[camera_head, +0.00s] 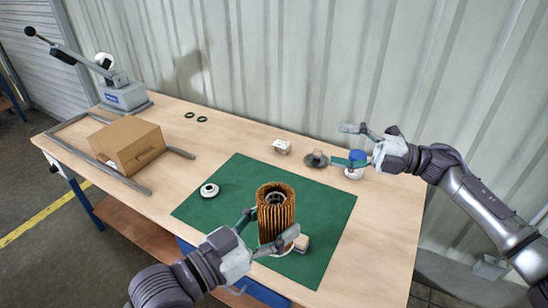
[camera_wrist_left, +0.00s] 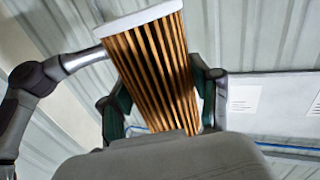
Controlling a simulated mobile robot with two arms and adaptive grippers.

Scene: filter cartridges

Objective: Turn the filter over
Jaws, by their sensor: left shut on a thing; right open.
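The filter (camera_head: 277,212) is an orange pleated cylinder standing about upright in the head view, over the front part of the green mat. A dark ring with an opening shows at its top, and a pale edge shows at its bottom. My left gripper (camera_head: 270,229) is shut on its lower side, one finger on each side. In the left wrist view the filter (camera_wrist_left: 158,75) fills the space between the fingers, with a white end cap at the picture's top. Whether it touches the mat I cannot tell. My right gripper (camera_head: 345,146) is open and empty above the table's back right.
The green mat (camera_head: 220,225) also bears a white ring part (camera_head: 209,190) and a small pale block (camera_head: 302,243) close to the filter. A blue-topped jar (camera_head: 354,173), dark disc (camera_head: 316,158) and small metal part (camera_head: 281,147) stand behind. A cardboard box (camera_head: 127,143) and press (camera_head: 122,95) are left.

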